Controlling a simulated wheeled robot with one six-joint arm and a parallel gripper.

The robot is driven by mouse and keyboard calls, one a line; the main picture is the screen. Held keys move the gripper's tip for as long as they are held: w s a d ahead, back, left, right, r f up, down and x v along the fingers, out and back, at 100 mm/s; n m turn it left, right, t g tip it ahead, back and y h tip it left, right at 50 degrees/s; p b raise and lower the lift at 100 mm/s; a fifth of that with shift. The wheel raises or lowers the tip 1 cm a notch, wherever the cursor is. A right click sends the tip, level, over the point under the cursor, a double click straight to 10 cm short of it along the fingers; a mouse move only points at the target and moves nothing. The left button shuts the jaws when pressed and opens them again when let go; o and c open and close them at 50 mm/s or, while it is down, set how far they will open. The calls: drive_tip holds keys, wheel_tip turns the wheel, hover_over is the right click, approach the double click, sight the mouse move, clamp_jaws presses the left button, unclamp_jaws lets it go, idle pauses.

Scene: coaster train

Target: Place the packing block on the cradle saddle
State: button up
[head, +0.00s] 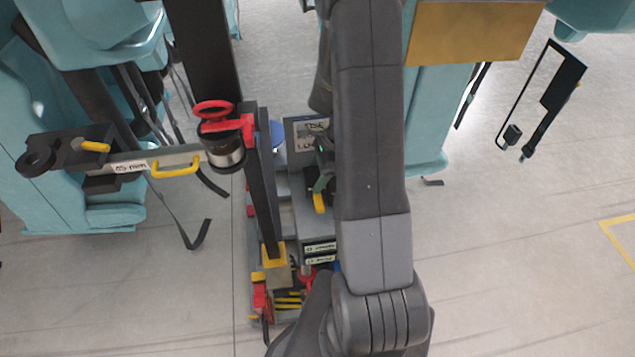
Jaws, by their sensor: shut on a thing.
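My gripper (323,183) shows only in part, at the left edge of my dark arm, above the tool cart. It appears shut on a small yellow piece (319,203), which I take for the packing block. My arm hides the right side of the gripper. At the left, a grey bar (135,165) with a "mm" label and a yellow handle runs between a black fitting (72,150) and a post carrying a red handwheel (212,110). I cannot tell for sure which part is the cradle saddle. The held piece is well to the right of this bar assembly.
The cart (285,220) holds a sign plate (305,130), labelled boxes (320,247) and red and yellow tools. A dark upright (262,185) stands at its left side. Teal seats (60,190) with hanging straps stand at left and right. Grey floor (510,260) is open at the right.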

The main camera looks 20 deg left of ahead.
drive_tip(key=shift+f, duration=1.95)
drive_tip(key=o, duration=1.6)
drive_tip(key=shift+f, duration=0.15)
